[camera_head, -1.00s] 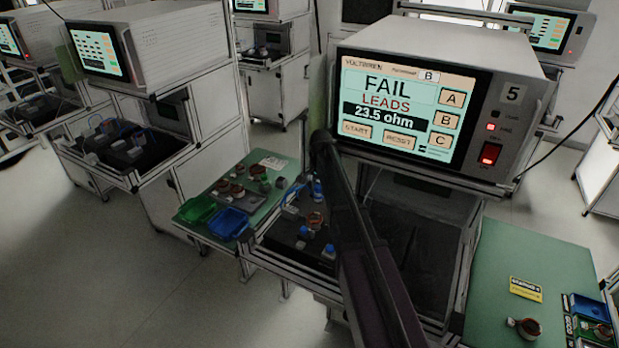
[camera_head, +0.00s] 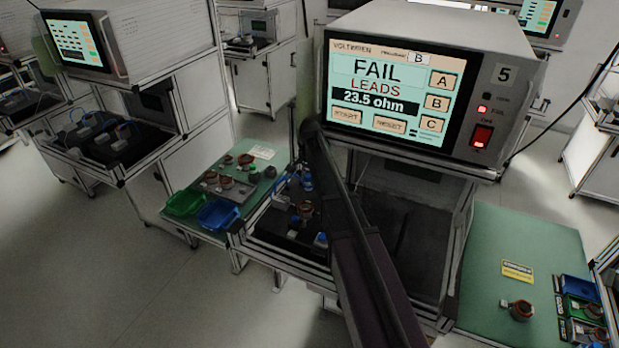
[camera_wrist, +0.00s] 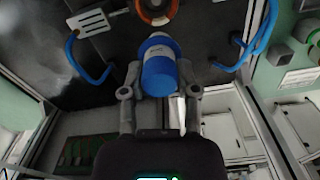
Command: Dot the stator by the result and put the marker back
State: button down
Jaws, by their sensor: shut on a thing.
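In the wrist view my gripper (camera_wrist: 159,88) is shut on a blue-capped cylindrical part (camera_wrist: 160,72) with a pale collar; I cannot tell whether it is the marker or a fixture knob. A stator with a copper-coloured ring (camera_wrist: 158,8) lies just beyond it on the dark fixture. In the head view this stator (camera_head: 304,208) sits among blue-topped parts on the fixture, left of my arm, which hides my gripper. The tester screen (camera_head: 390,85) reads FAIL, LEADS, 23.5 ohm, with B at the top. No marker can be clearly identified.
Blue leads (camera_wrist: 88,65) curve on both sides of the stator. A green side table (camera_head: 262,190) at left bears parts, a green bin (camera_head: 184,203) and a blue bin (camera_head: 217,214). The right green table (camera_head: 500,245) bears another stator (camera_head: 519,309) and small bins (camera_head: 580,288).

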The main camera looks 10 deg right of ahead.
aim_at(309, 186)
jog(key=shift+f+b, duration=1.4)
jog(key=shift+f, duration=0.3)
jog(key=shift+f+b, duration=0.6)
jog(key=shift+b, duration=0.05)
dwell(0.8)
jog(key=shift+r, duration=0.1)
jog(key=shift+r+p, duration=2.9)
jog(key=shift+p, duration=0.15)
jog(key=shift+f, duration=0.1)
jog(key=shift+s, duration=0.1)
